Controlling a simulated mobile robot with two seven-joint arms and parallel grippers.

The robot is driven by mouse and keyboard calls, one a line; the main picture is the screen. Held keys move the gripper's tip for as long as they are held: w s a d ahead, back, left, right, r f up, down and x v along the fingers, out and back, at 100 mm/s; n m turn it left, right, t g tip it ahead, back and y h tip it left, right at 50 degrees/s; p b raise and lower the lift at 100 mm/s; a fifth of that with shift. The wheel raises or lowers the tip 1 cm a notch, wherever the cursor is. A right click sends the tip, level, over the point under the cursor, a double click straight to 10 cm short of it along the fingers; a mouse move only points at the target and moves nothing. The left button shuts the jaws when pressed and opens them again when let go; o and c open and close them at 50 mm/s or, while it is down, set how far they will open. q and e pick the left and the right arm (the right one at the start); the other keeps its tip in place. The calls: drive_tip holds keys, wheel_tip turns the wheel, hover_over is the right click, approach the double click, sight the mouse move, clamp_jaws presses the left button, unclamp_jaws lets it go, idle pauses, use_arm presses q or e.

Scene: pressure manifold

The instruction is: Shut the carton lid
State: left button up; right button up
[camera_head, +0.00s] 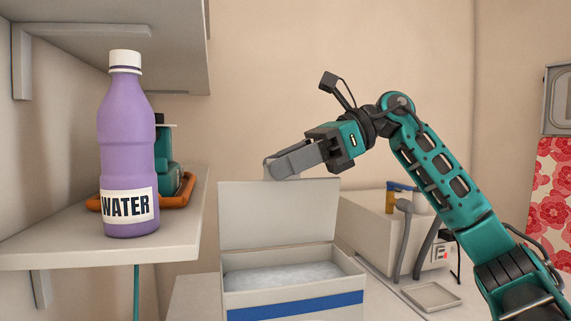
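The carton (293,293) is a white box with a blue stripe on its front, standing open on the counter. Its lid (280,214) stands up at the back, nearly upright. Pale padding (283,279) shows inside. My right gripper (276,168) reaches in from the right, with its fingertips at the lid's top edge. I cannot tell whether they touch the lid or are just behind it. The fingers overlap from this side, so the gap between them is hidden, and I see nothing held. My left gripper is not in view.
Right of the carton are a beige machine (372,226) with hoses and small containers, and a shallow tray (432,297).

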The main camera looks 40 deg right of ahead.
drive_tip(key=shift+c, duration=0.4)
clamp_jaws()
